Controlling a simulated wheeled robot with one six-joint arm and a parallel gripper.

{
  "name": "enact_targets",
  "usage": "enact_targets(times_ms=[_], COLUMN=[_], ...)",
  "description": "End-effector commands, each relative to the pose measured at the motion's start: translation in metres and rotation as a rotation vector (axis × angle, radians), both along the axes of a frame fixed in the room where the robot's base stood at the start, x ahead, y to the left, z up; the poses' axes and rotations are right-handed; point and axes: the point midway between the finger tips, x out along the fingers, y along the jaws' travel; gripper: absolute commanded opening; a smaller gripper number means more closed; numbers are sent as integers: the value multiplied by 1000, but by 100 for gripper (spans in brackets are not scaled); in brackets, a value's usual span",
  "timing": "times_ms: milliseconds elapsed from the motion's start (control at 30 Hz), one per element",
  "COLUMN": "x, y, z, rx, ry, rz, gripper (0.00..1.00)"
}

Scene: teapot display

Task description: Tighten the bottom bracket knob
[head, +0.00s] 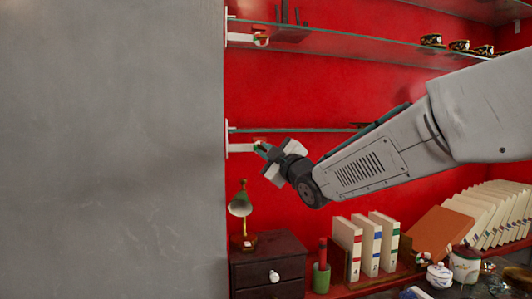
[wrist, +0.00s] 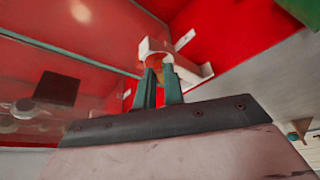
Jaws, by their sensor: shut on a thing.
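The bottom bracket (head: 240,148) is a white arm on the left end of the red back wall, under the lower glass shelf (head: 310,130). It also shows in the wrist view (wrist: 196,76). The small orange-brown knob (wrist: 168,66) is between the green fingertips of my gripper (wrist: 158,82), which are shut on it. In the head view my gripper (head: 262,149) reaches in from the right and hides most of the knob. The knob's tightness cannot be told.
The upper glass shelf (head: 340,43) has its own white bracket with a knob (head: 261,40) and carries small dark cups (head: 459,45). A grey wall (head: 110,150) borders the left.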

Motion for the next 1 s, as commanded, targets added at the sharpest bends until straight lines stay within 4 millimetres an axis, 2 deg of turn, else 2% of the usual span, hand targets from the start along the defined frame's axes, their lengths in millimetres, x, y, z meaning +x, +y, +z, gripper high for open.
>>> enact_targets(times_ms=[367, 1000], x=[0, -2], y=[1, 7], z=[-2, -4], rx=[107, 662], ry=[32, 192], rz=[1, 1], gripper=[0, 0])
